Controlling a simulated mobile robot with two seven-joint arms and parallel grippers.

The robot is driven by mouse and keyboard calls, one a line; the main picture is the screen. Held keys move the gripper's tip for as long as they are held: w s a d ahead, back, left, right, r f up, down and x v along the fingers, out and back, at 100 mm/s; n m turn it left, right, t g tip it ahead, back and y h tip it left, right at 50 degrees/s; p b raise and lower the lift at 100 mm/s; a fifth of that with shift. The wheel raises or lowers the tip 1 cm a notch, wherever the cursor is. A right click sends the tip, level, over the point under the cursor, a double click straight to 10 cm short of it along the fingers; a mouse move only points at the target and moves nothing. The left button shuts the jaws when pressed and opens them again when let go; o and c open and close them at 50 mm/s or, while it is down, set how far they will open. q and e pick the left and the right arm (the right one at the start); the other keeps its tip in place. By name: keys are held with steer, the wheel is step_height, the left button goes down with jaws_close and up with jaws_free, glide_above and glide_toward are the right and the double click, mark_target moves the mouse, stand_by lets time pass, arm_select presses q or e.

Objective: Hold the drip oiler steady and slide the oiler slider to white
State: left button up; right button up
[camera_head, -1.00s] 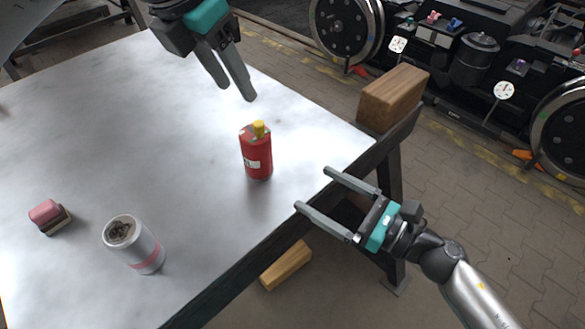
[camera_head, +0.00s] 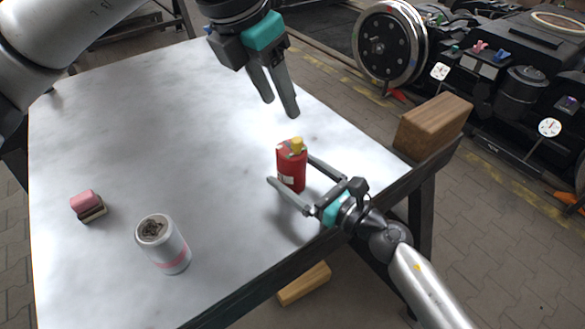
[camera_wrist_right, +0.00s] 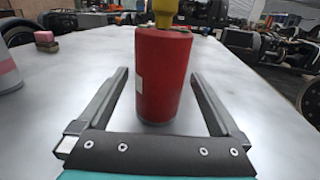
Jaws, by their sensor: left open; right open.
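The drip oiler (camera_head: 291,168) is a red cylinder with a yellow top and a pale label, standing upright on the metal table (camera_head: 130,120). In the right wrist view the drip oiler (camera_wrist_right: 163,75) stands between the fingers of my right gripper, with a gap on each side. My right gripper (camera_head: 290,169) is open and low over the table at the oiler's near side. My left gripper (camera_head: 281,107) is open above the oiler, apart from it, fingers pointing down. I cannot make out the slider or a white mark on it.
A grey can (camera_head: 163,245) with a pink band and a pink-topped block (camera_head: 88,206) stand on the table's left part. A wooden block (camera_head: 433,127) sits at the right corner. Another wooden piece (camera_head: 304,284) lies below the table edge. The table's middle is clear.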

steer(key=shift+w+a, duration=0.35)
steer(key=shift+a, duration=0.05)
